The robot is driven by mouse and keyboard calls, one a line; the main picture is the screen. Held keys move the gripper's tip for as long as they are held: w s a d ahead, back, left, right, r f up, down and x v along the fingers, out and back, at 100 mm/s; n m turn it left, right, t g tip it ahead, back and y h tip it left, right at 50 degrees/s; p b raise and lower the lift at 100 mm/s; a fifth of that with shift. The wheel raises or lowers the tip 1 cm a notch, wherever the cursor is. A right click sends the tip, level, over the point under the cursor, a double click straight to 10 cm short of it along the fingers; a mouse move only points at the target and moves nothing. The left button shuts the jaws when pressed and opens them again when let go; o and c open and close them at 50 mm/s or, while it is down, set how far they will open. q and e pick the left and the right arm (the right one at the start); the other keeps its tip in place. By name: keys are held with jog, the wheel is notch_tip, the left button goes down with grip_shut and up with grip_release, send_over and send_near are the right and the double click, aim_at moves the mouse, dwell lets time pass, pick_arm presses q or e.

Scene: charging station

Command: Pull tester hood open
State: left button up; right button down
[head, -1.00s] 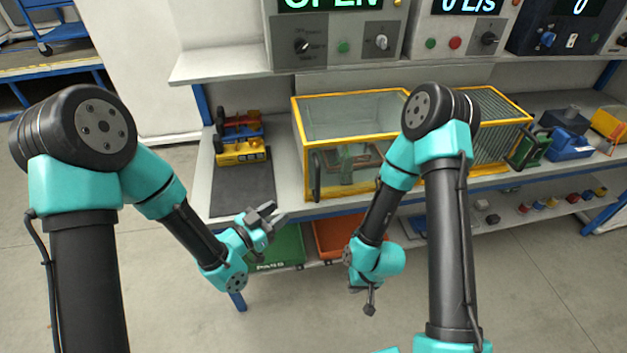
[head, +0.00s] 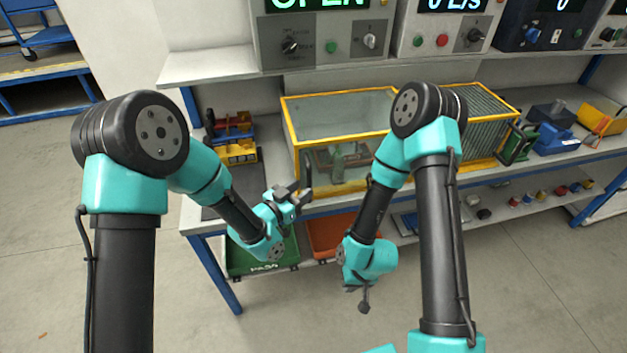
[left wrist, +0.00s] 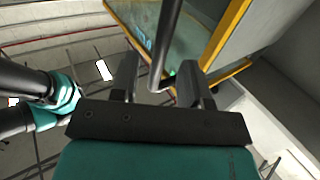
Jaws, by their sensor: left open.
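The tester hood (head: 340,105), a clear box with yellow edges, stands closed on the bench in the head view. Its dark upright handle (head: 308,170) is at the left of its front face. My left gripper (head: 296,193) is open at the handle's lower end. In the left wrist view, the dark handle bar (left wrist: 167,42) reaches down between the two open fingers (left wrist: 160,78); I cannot tell if either finger touches it. A green object (head: 338,163) shows inside the hood. My right gripper (head: 362,292) hangs in front of the bench, its jaws too small to judge.
A red and yellow part (head: 235,140) sits left of the hood. A ribbed yellow-edged box (head: 485,120) stands to the right, partly behind my right arm. A green bin (head: 262,257) and an orange bin (head: 330,234) are below the bench. The floor in front is clear.

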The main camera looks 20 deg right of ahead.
aim_at(314, 180)
pick_arm(q)
jog(key=x, duration=0.5)
jog(key=shift+w+d, duration=0.15)
jog(key=shift+d, duration=0.15)
grip_shut()
